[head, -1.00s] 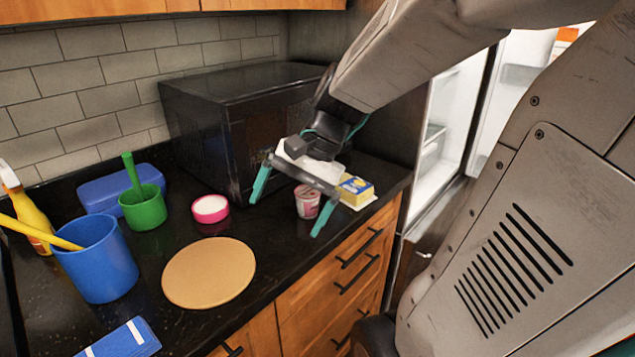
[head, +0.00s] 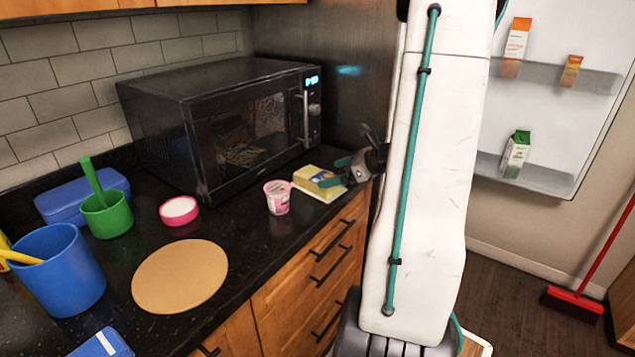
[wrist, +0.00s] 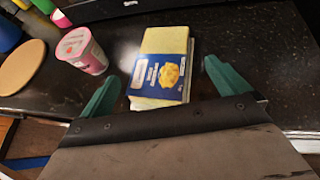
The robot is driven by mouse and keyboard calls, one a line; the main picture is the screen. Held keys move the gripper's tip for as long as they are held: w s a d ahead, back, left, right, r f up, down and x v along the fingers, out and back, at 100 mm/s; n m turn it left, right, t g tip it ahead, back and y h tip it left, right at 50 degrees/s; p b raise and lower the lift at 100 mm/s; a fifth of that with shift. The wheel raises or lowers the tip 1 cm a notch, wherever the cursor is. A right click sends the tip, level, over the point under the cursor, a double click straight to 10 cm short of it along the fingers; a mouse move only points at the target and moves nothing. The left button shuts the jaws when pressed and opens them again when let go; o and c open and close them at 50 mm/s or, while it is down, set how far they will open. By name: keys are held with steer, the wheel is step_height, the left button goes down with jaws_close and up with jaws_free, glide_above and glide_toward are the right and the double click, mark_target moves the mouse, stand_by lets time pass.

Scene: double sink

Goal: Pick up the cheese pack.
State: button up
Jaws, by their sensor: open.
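The cheese pack (head: 319,182) is a yellow block with a blue label, lying near the front right end of the dark counter, beside the microwave. In the wrist view the cheese pack (wrist: 161,66) lies just ahead of my gripper (wrist: 165,88), between the lines of its two teal fingers. My gripper (head: 338,172) is open and empty, and comes at the pack from the right in the head view. One finger overlaps the pack's right end there; I cannot tell whether it touches.
A pink-and-white yogurt cup (head: 277,197) stands close left of the pack. The black microwave (head: 225,125) is behind. A round board (head: 180,277), a pink-rimmed tub (head: 179,212), a green cup (head: 108,214) and a blue cup (head: 60,270) stand further left.

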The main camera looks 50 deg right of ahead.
mark_target(319, 175)
steer(key=x, duration=0.4)
steer(key=shift+w, duration=0.35)
steer(key=shift+c, duration=0.3)
steer(key=c, duration=1.2)
